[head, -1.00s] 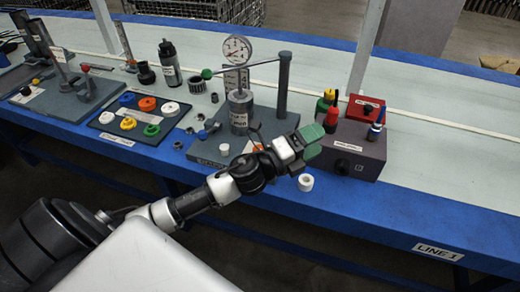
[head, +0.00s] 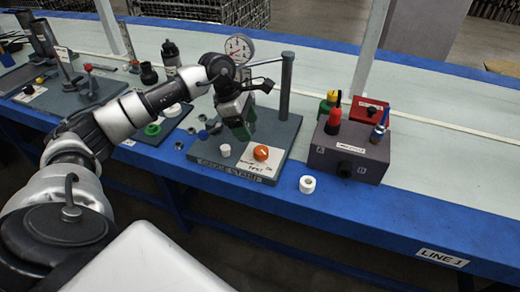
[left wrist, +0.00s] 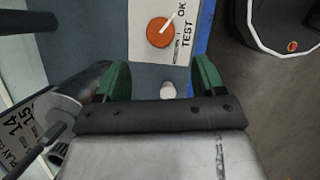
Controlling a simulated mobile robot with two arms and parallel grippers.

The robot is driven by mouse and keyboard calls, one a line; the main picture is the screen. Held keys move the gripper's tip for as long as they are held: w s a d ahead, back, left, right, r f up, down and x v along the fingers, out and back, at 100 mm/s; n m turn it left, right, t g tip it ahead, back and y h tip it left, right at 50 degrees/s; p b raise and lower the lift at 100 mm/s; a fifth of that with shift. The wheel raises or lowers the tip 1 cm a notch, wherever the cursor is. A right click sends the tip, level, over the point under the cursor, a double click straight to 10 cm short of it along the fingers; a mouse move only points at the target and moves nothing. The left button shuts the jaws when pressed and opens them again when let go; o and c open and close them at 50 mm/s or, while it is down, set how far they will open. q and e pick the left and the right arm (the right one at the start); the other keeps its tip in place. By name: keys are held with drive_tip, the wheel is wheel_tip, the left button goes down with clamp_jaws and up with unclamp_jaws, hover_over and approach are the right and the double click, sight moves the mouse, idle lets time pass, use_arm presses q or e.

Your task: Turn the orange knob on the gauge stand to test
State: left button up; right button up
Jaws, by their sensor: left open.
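The orange knob (head: 261,153) sits on a pale label plate at the front right of the grey gauge stand (head: 205,152). In the left wrist view, the knob (left wrist: 159,33) lies beyond the fingertips, and its white pointer slants toward the word OK, with TEST printed beside it. My left gripper (head: 240,126) is open with green fingers, above the stand and just behind and left of the knob, apart from it. In the left wrist view the left gripper (left wrist: 162,78) has nothing clasped. My right gripper is not in view.
The round gauge (head: 239,48) is partly hidden behind my arm. A grey post (head: 285,85) rises at the stand's back right. A grey box (head: 345,155) with coloured connectors stands to the right. A white ring (head: 307,184) lies on the blue table edge. A small white cap (head: 225,150) is left of the knob.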

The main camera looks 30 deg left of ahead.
sight(260, 150)
use_arm(q)
drive_tip(key=b+x, duration=0.1)
drive_tip(key=x, duration=0.8)
drive_tip(key=shift+f, duration=0.1)
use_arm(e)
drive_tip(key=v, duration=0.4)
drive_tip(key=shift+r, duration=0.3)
use_arm(q)
drive_tip(key=shift+d, duration=0.1)
drive_tip(key=shift+c, duration=0.4)
